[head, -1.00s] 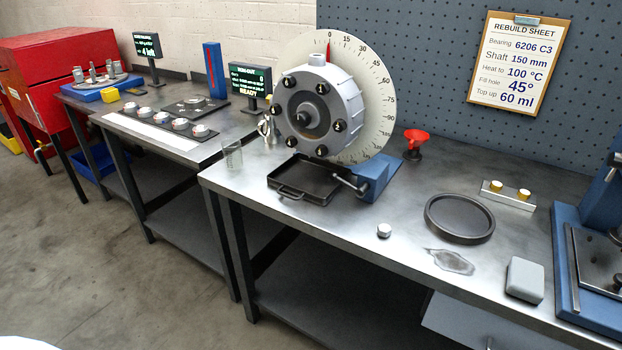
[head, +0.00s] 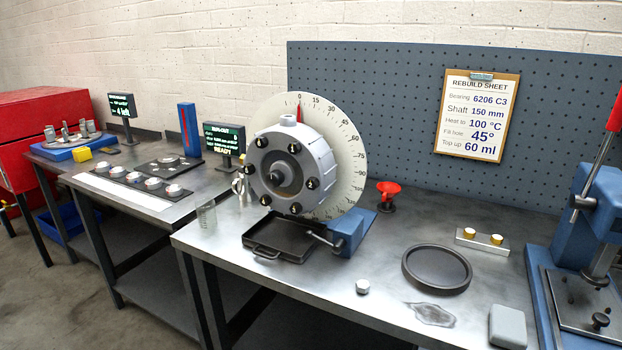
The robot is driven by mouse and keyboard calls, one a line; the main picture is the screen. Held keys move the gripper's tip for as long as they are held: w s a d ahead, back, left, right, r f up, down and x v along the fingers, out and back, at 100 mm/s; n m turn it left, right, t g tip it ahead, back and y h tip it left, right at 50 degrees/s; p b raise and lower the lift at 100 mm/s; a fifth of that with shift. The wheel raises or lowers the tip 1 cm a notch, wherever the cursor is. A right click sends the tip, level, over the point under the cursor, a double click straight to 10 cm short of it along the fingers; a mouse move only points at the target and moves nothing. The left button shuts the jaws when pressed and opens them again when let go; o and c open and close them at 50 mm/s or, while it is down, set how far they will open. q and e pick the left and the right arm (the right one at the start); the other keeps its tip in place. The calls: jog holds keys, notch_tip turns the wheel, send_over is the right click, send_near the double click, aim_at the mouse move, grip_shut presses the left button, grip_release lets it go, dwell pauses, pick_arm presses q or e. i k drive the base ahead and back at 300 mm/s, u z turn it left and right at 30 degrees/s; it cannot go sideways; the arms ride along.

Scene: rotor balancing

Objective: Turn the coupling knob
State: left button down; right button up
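A grey round housing (head: 318,165) stands upright on the bench in front of a pale dial (head: 350,160) marked in degrees. A dark round knob (head: 281,177) sticks out from the middle of its front face; I take it for the coupling knob. Several dark bolts ring it. A pale plug (head: 288,120) sits on top of the housing, and a red pointer (head: 299,108) stands near the 0 mark. Nothing touches the knob. Neither of my grippers is in view.
A black drain tray (head: 283,243) lies below the housing, with a blue stand (head: 350,229) beside it. A blue press (head: 574,225) stands at the right edge.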

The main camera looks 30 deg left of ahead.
aim_at(275, 178)
jog(key=u, duration=0.45)
jog(key=k, duration=0.55)
jog(key=u, duration=1.5)
jog(key=i, duration=0.95)
jog(key=z, duration=0.3)
